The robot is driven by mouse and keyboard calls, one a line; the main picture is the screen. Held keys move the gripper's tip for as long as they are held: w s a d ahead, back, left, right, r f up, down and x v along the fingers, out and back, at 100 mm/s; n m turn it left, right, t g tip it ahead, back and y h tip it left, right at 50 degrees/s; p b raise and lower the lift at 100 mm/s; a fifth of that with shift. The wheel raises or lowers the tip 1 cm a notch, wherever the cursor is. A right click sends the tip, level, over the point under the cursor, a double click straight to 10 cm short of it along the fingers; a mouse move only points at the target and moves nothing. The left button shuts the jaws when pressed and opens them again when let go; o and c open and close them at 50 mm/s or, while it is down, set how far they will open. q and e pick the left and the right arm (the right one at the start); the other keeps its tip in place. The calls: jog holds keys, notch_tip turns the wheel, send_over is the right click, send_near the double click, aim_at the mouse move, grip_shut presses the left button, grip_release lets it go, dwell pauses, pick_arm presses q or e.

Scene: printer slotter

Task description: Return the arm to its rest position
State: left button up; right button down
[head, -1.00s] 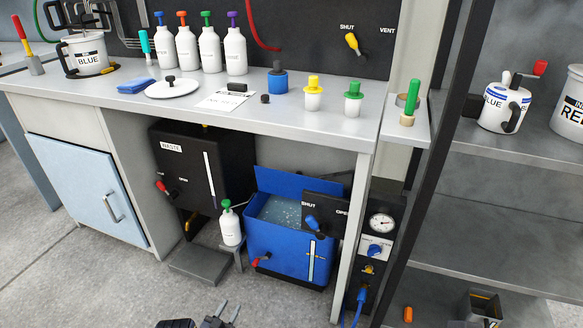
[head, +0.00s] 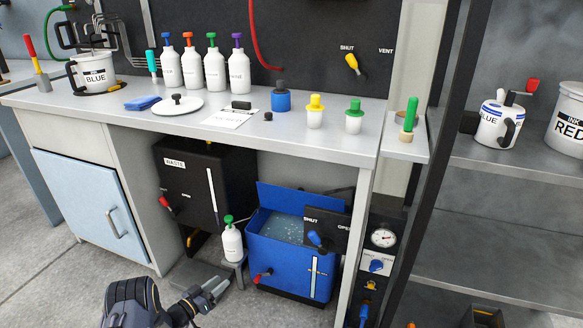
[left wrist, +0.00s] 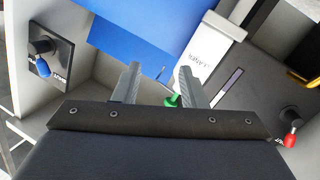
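My left gripper (head: 218,287) is low in front of the bench in the head view, near the floor and short of the waste tank and blue tub. In the left wrist view its two fingers (left wrist: 158,84) stand apart with a gap between them, and nothing is held. A green cap (left wrist: 173,101) shows beyond the fingers there. In the head view the white bottle with a green cap (head: 232,243) stands on a small stand, a little beyond my gripper. My right gripper is in neither view.
The blue tub (head: 275,262) and the black waste tank (head: 190,180) are under the bench. The worktop (head: 330,148) holds bottles, a lid and a pot. A dark shelf rack (head: 490,262) stands at right. The floor (head: 60,268) at left is open.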

pick_arm(q)
notch_tip(320, 180, up, 17)
jog(key=s+d+g+h, duration=0.1)
jog(key=s+g+h, duration=0.1)
jog(key=g, duration=0.1)
jog(key=s+d+r+n+g, duration=0.1)
jog(key=s+d+r+g, duration=0.15)
jog(key=s+r, duration=0.45)
jog(key=s+d+r+g, duration=0.25)
jog(key=s+r, duration=0.25)
jog(key=r, duration=0.3)
jog(key=s+r+n+g+y, duration=0.1)
jog(key=s+r+g+y, duration=0.3)
jog(key=s, duration=1.2)
jog(key=s+a+f+n+t+y, duration=0.2)
jog(key=s+n+t+y, duration=0.15)
jog(key=s, duration=0.75)
notch_tip(320, 180, up, 30)
jog(key=y+p, duration=0.1)
jog(key=p, duration=2.9)
jog(key=shift+s+m+p, duration=0.15)
jog(key=shift+m+p, duration=0.2)
jog(key=shift+r, duration=0.1)
